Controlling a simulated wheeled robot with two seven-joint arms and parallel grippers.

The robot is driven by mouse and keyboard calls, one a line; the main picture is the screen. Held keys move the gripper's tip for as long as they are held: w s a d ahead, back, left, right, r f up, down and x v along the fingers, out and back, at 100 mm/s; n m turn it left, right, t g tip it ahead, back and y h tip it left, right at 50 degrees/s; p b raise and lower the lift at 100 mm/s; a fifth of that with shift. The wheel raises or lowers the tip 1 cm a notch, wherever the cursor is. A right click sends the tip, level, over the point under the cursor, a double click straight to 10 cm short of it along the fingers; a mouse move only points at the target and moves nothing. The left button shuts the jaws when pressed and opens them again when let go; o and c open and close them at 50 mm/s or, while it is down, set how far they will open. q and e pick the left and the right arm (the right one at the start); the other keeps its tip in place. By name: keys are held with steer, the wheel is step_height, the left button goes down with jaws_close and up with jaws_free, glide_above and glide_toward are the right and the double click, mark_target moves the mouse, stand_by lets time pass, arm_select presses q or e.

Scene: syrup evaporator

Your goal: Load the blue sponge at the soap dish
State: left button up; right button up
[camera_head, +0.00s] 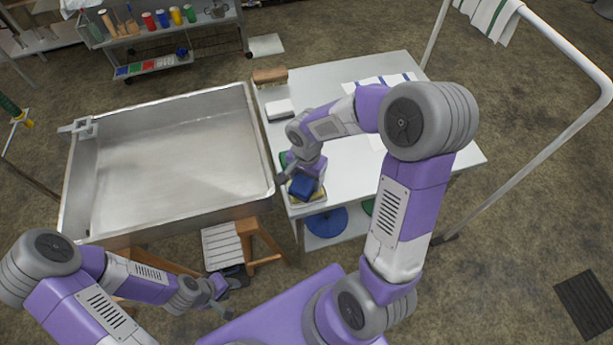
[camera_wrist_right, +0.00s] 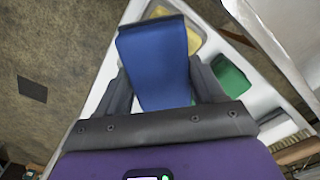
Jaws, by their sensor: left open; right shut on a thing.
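The blue sponge (camera_head: 303,187) is between the fingers of my right gripper (camera_head: 300,178), at the near left corner of the white table. In the right wrist view the blue sponge (camera_wrist_right: 155,62) fills the space between both fingers, and the right gripper (camera_wrist_right: 158,85) is shut on it. Below it, a pale dish (camera_head: 318,198) with something yellowish in it is partly hidden. I cannot tell whether the sponge touches it. The yellowish thing (camera_wrist_right: 193,40) also shows behind the sponge in the wrist view. My left gripper (camera_head: 228,297) is open and empty, low beside a wooden stool.
A green block (camera_wrist_right: 232,80) lies beside the right gripper. A white block (camera_head: 280,110) and a brown brush (camera_head: 270,77) stand farther back along the table's left edge. A large metal pan (camera_head: 262,150) is left of the white table (camera_head: 345,180). A white rail stands at right.

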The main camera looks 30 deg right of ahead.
mark_target(307, 178)
arm_select(q)
steer(key=shift+f+b, duration=0.65)
steer(key=shift+b, duration=0.05)
arm_select(e)
steer(key=shift+f, duration=0.6)
stand_by(1.0)
arm_select(q)
steer(key=shift+r, duration=0.1)
arm_select(e)
steer(key=shift+r, duration=0.15)
steer(key=shift+r+p, duration=2.6)
steer(key=shift+r, duration=0.9)
arm_select(q)
step_height(307, 178, up, 5)
steer(key=shift+f, duration=0.1)
arm_select(e)
steer(key=shift+f, duration=0.1)
